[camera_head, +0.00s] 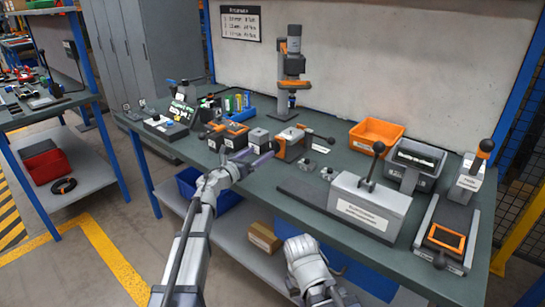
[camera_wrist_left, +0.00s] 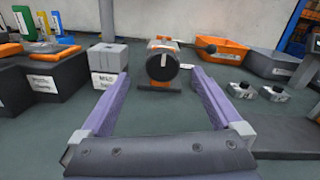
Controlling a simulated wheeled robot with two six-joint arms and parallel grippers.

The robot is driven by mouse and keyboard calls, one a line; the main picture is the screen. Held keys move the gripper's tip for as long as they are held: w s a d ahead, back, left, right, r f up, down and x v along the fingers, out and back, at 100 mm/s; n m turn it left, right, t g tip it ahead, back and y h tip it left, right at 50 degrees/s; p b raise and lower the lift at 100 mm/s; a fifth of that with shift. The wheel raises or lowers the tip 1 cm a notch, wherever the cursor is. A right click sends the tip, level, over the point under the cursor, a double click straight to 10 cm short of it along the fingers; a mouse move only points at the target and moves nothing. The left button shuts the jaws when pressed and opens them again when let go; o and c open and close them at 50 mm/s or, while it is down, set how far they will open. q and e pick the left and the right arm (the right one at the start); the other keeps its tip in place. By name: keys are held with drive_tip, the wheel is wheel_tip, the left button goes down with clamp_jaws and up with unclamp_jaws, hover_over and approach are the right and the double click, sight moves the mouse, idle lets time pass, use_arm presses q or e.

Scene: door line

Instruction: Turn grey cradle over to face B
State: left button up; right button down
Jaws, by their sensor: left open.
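An orange and dark grey unit with a side lever (camera_head: 289,146) stands on the bench in the head view; I take it for the cradle. In the left wrist view its dark round end (camera_wrist_left: 162,67) faces me, with a white mark and an orange foot. No letter is readable on it. Its lever ends in a black knob (camera_wrist_left: 208,47) at the right. My left gripper (camera_head: 256,156) is open and empty, its purple fingers short of the unit. In the left wrist view the unit shows beyond and between the fingertips (camera_wrist_left: 157,77). My right arm shows at the bottom, but its fingers do not.
A grey labelled block (camera_head: 258,137) stands just left of the unit. Small knobbed blocks (camera_head: 306,163) and a big grey lever box (camera_head: 368,204) stand to the right. An orange bin (camera_head: 376,134) and an upright orange-banded column (camera_head: 292,70) stand behind.

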sight(270, 148)
use_arm(q)
drive_tip(key=shift+f+m, duration=0.35)
drive_tip(key=shift+m, duration=0.15)
drive_tip(key=shift+x, duration=3.95)
drive_tip(key=shift+s+d, duration=0.15)
drive_tip(key=shift+d, duration=0.05)
drive_tip(key=c, duration=1.4)
drive_tip(key=shift+o, duration=0.2)
drive_tip(key=shift+n, duration=3.5)
drive_tip(key=o, duration=1.4)
drive_tip(key=shift+c, duration=0.2)
